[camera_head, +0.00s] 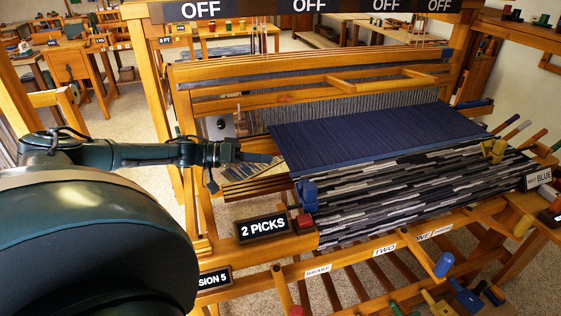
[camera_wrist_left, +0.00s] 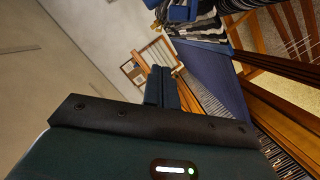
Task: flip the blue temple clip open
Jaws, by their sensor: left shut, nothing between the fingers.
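The blue temple clip (camera_head: 307,195) sits at the left edge of the woven cloth, near the corner where the plain navy cloth (camera_head: 370,137) meets the striped grey and black cloth (camera_head: 410,193). I cannot tell from its shape whether it is open. A blue part at the top of the left wrist view (camera_wrist_left: 180,12) appears to be this clip. My left gripper (camera_head: 268,158) is shut and empty. It is above and left of the clip, apart from it, by the left edge of the navy cloth. Its shut fingers also show in the left wrist view (camera_wrist_left: 161,85). My right gripper is out of view.
A yellow clip (camera_head: 493,150) sits at the cloth's right edge. A red block (camera_head: 304,221) stands beside the "2 PICKS" sign (camera_head: 263,227) below the blue clip. The loom's wooden beam (camera_head: 375,245) runs along the front, with a blue-knobbed lever (camera_head: 444,264) rising at right.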

